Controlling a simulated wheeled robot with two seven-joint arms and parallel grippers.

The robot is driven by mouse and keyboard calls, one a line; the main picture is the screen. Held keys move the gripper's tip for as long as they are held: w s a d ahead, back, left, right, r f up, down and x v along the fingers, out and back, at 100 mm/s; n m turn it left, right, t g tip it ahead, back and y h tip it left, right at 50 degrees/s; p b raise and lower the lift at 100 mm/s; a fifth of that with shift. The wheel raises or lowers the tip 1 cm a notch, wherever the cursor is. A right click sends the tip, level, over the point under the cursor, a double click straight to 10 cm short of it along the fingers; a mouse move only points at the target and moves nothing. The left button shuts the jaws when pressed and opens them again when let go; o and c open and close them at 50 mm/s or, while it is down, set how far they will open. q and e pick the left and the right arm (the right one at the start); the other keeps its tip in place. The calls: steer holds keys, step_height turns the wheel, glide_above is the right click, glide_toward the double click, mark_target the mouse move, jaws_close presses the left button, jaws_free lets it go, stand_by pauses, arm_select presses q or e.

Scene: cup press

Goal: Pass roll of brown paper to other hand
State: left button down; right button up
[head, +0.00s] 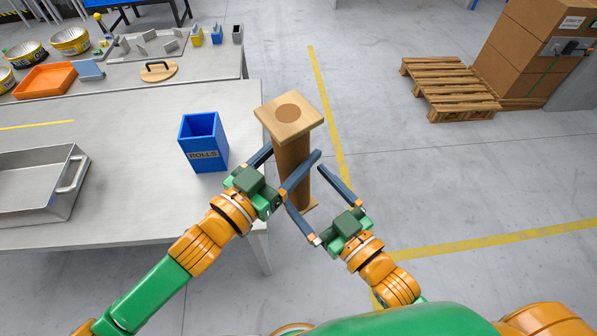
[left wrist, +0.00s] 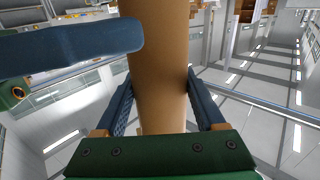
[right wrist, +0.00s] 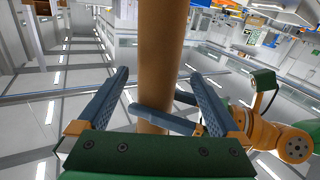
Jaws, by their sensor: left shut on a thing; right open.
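The roll of brown paper (head: 292,160) is an upright brown cylinder with a square wooden plate (head: 289,117) at its top and a wooden edge low down. It is held off the table's right edge, above the floor. My left gripper (head: 281,167) is shut on the roll; its fingers flank the roll (left wrist: 158,70) in the left wrist view. My right gripper (head: 305,186) is open, with its fingers on either side of the roll (right wrist: 155,50) below the left fingers. Whether the right fingers touch it is unclear. The roll's lower part is partly hidden by fingers.
A blue box labelled ROLLS (head: 204,143) stands near the right edge of the grey table (head: 120,130). A metal tray (head: 35,190) is at left. A pallet (head: 450,88) and stacked cartons (head: 535,45) stand far right. The floor between is clear.

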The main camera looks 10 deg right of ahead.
arm_select(q)
steer(key=shift+w, duration=0.1)
arm_select(e)
steer(key=x, duration=0.8)
steer(key=shift+a, duration=0.1)
jaws_close()
arm_select(q)
jaws_free()
steer(key=shift+a, duration=0.1)
